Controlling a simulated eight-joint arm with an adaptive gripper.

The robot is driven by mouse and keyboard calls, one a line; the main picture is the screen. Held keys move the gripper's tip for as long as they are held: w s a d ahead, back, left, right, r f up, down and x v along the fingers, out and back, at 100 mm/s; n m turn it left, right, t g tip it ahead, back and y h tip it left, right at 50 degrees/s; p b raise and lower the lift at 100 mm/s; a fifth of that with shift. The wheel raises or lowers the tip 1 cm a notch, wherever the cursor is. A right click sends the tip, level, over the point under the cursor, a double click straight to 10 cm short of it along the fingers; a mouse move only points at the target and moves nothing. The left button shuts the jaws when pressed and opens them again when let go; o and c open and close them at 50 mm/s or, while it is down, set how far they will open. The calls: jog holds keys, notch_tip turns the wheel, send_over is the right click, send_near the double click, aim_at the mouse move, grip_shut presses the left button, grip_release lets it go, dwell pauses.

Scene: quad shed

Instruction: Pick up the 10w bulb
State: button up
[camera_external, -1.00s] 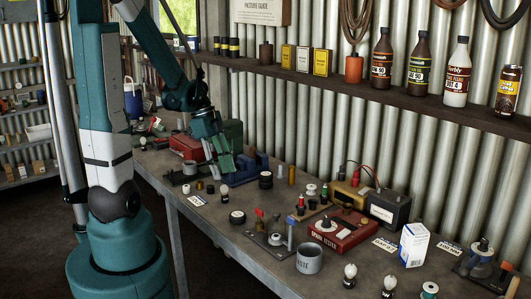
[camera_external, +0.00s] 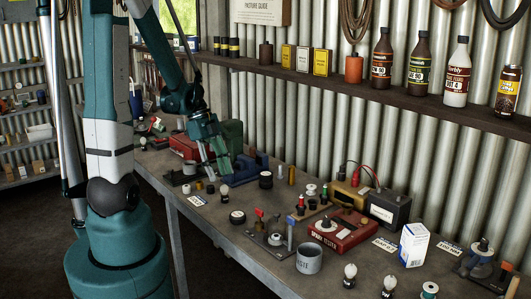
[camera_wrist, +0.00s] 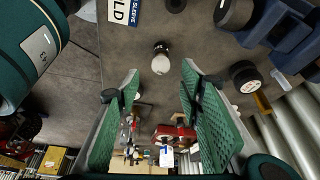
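A small bulb with a clear-white globe and a dark base (camera_wrist: 160,59) lies ahead of my fingertips in the wrist view, roughly centred between them. In the external view a small bulb (camera_external: 224,192) stands on the bench just below my gripper (camera_external: 217,175). Two similar bulbs stand at the near end of the bench, one bulb (camera_external: 350,275) left of the other (camera_external: 388,287). I cannot read a wattage on any of them. My gripper (camera_wrist: 161,72) is open, with green pads wide apart and nothing between them.
The corrugated wall backs the bench.

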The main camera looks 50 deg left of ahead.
aim_at(224, 186)
jog(key=shift+d+f, duration=0.25)
jog(key=shift+f, duration=0.4)
jog(key=shift+f, duration=0.1)
jog(key=shift+b+x, duration=0.3)
jog(key=shift+x, duration=2.2)
jog(key=shift+w+a, duration=0.1)
jog(key=c, duration=1)
